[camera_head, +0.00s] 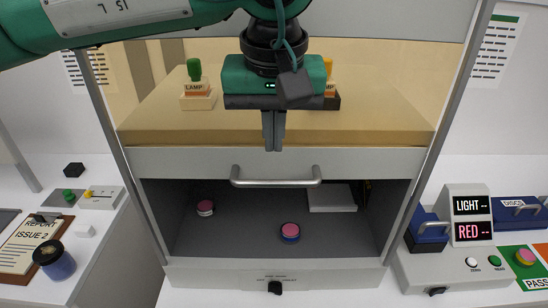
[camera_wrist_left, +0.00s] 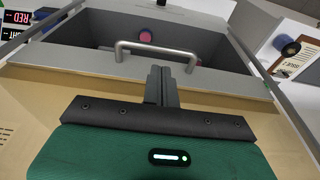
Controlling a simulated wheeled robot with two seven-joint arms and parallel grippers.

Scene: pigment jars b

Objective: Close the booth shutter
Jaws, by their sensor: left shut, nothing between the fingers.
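The booth shutter (camera_head: 385,161) is a pale panel with an amber window above and a silver bar handle (camera_head: 276,182) along its lower part. The handle also shows in the left wrist view (camera_wrist_left: 156,48). The shutter is partly raised; below it the booth (camera_head: 245,240) is open, with a grey floor. My left gripper (camera_head: 273,145) is shut and empty, pointing down in front of the shutter, just above the handle and apart from it in the picture. The gripper also shows in the left wrist view (camera_wrist_left: 160,75). My right gripper is not in view.
Two lamp blocks (camera_head: 198,97) show behind the window.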

